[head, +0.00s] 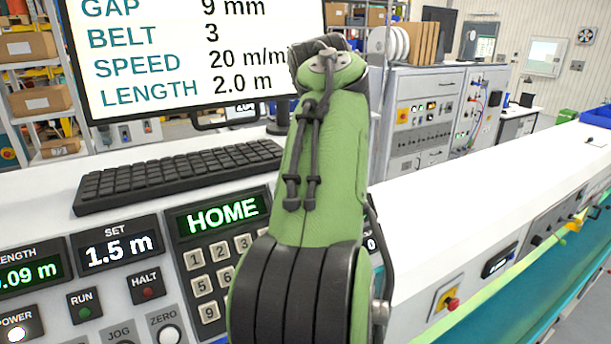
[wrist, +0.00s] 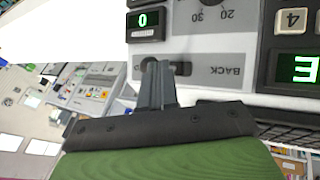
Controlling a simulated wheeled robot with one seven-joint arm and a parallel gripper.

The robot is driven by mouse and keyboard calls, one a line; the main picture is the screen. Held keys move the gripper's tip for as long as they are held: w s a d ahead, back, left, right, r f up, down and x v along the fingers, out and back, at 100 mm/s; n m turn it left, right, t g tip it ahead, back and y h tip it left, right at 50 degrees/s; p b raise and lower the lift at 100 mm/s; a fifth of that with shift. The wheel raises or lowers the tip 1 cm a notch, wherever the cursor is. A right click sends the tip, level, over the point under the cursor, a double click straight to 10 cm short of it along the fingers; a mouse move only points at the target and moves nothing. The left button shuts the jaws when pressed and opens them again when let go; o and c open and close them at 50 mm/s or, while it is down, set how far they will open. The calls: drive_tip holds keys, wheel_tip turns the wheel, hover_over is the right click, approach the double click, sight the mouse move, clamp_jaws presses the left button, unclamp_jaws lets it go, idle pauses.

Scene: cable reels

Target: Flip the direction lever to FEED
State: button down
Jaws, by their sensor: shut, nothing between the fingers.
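The direction lever's dark slot and knob (wrist: 181,68) show in the wrist view on a grey panel strip, just right of my fingertips. The BACK label (wrist: 225,71) is upside down to the right of it. My fingers cover much of the left part of the slot and most of the label at that end, where the word FEED cannot be read. My gripper (wrist: 157,66) is shut and empty, with its tips over the slot. I cannot tell whether they touch the knob. In the head view my green arm hides the lever and my gripper.
A dial scale (wrist: 212,8) and a small green 0 display (wrist: 148,20) lie just above the lever in the wrist view. A keypad with a HOME display (head: 223,214), a keyboard (head: 180,174) and a large screen (head: 190,55) stand close to my arm.

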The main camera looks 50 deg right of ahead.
drive_tip(key=shift+w+a+f+b, duration=0.2)
drive_tip(key=shift+w+f+b, duration=0.15)
drive_tip(key=shift+w, duration=0.35)
drive_tip(key=shift+a+r, duration=0.1)
